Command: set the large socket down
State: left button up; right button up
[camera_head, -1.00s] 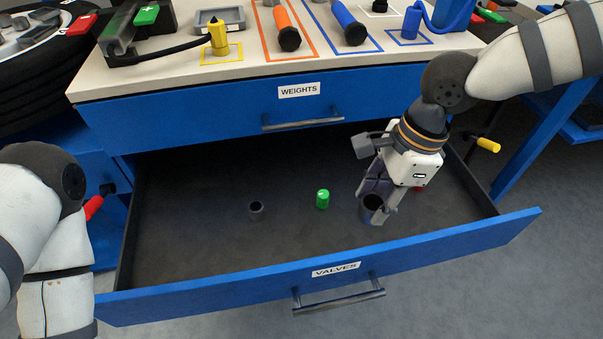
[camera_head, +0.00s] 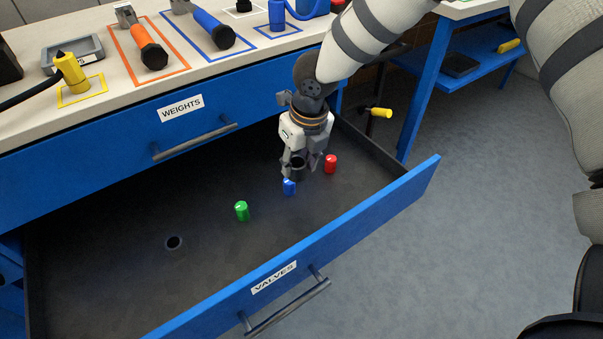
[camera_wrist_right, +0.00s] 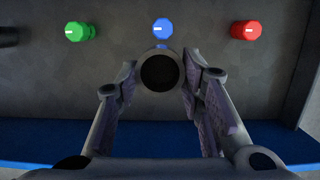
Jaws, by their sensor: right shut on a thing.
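The large socket (camera_head: 298,166) is a dark, open-topped cylinder. My right gripper (camera_head: 301,166) is shut on it and holds it upright over the open drawer, apparently above the floor. In the right wrist view the socket (camera_wrist_right: 160,71) sits between the two fingers of the gripper (camera_wrist_right: 161,82). The blue valve piece (camera_head: 289,187) shows just below the socket in the head view and just beyond its rim in the wrist view. The socket's underside is hidden. My left gripper is out of view.
Bare floor lies between the green piece and the small socket. The worktop (camera_head: 120,97) overhangs the drawer's back.

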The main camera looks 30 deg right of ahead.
jog(key=w+d+f, duration=0.1)
jog(key=f, duration=0.1)
jog(key=w+d+f+b, duration=0.1)
jog(key=d+f, duration=0.3)
jog(key=shift+w+d+f, duration=0.2)
jog(key=shift+w+d, duration=0.05)
jog(key=shift+w, duration=0.15)
jog(key=x, duration=0.2)
jog(key=b+x, duration=0.1)
jog(key=shift+s+d+f, duration=0.15)
jog(key=shift+d+f, duration=0.15)
jog(key=shift+f, duration=0.1)
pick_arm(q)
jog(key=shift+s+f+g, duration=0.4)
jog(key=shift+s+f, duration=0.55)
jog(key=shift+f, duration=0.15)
pick_arm(e)
jog(key=shift+r, duration=0.15)
jog(key=o, duration=1)
jog(key=shift+c, duration=0.2)
jog(key=shift+o, duration=0.3)
